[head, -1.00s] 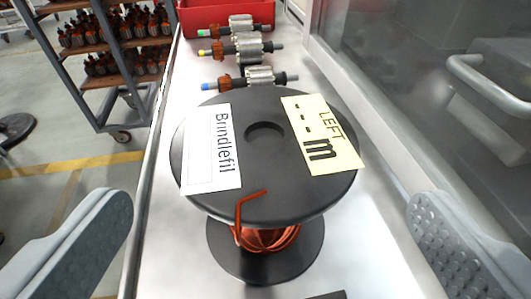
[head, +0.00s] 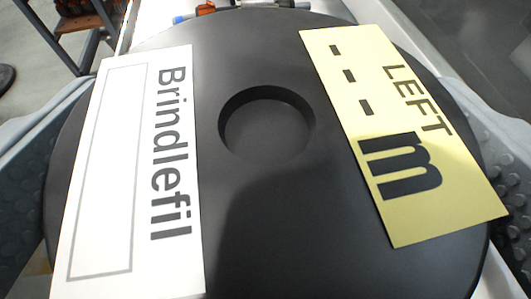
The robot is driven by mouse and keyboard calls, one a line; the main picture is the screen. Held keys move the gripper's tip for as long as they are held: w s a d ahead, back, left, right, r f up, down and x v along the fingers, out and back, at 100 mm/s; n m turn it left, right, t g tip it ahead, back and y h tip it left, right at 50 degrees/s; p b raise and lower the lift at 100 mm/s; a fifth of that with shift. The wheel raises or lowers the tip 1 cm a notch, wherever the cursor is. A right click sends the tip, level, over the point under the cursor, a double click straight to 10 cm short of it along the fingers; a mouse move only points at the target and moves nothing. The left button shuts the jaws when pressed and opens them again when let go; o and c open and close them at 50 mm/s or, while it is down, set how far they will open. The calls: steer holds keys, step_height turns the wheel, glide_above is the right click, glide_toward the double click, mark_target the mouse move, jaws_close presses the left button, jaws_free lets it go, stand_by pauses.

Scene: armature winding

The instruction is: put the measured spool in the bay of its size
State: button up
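The spool (head: 265,215) fills most of the head view, seen from close above, with its black top flange and round centre recess. A white label (head: 130,170) reading "Brindlefil", with an empty outlined box, lies on its left. A yellow tag (head: 400,130) on its right reads "LEFT", three dashes and "m". The copper wire and lower flange are hidden beneath. My gripper (head: 268,165) is open wide, one finger on each side of the flange. The flange covers part of both fingers, and I cannot tell whether the pads touch it. No bay is in view.
Just beyond the flange, part of an armature with a blue end (head: 180,19) and orange winding (head: 205,8) shows at the top edge. A rack (head: 68,28) stands off the bench at upper left. The bench is mostly hidden.

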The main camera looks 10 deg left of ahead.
steer(key=c, duration=1.5)
steer(key=shift+c, duration=0.2)
steer(key=shift+r, duration=0.15)
steer(key=shift+r, duration=4.9)
